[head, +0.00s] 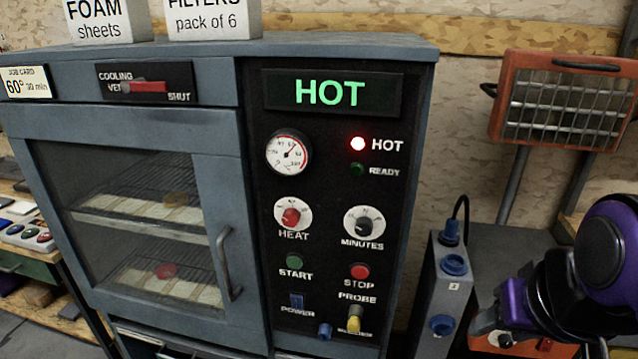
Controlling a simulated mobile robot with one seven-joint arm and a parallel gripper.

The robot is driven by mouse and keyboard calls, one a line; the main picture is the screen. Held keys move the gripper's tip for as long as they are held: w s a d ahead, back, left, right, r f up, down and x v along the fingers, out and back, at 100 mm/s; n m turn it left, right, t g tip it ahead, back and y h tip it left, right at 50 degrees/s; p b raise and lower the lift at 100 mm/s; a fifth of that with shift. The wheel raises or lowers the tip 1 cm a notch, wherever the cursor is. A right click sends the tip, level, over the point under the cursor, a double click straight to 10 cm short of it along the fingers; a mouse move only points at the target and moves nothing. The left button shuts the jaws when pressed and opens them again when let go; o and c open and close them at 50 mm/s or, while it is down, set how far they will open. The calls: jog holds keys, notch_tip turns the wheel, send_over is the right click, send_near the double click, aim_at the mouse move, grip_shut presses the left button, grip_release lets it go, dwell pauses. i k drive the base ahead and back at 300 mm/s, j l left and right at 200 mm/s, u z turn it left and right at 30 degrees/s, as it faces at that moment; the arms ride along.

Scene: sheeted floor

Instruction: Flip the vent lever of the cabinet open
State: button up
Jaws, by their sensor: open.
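The cabinet (218,215) is a blue-grey oven-like unit filling the left and middle of the head view. Its vent lever (148,87) is a red bar on a black plate above the door, labelled "COOLING VENT" and "SHUT". The bar lies about level, its red end to the right, near the word "SHUT". Its left end covers part of the label. My gripper (492,326), purple and black, is at the lower right, open, well away from the lever and right of the cabinet. Its fingertips are small and dark, and nothing shows between them.
The display (333,92) reads "HOT" and the red lamp is lit. The glass door (150,215) is closed, with a handle (229,264) on its right. Foam and filter boxes (212,18) stand on top. A grey probe box (444,290) and an orange heater (562,100) stand to the right.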

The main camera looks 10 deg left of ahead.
aim_at(141, 85)
jog(key=z, duration=1.35)
jog(key=u, duration=2.2)
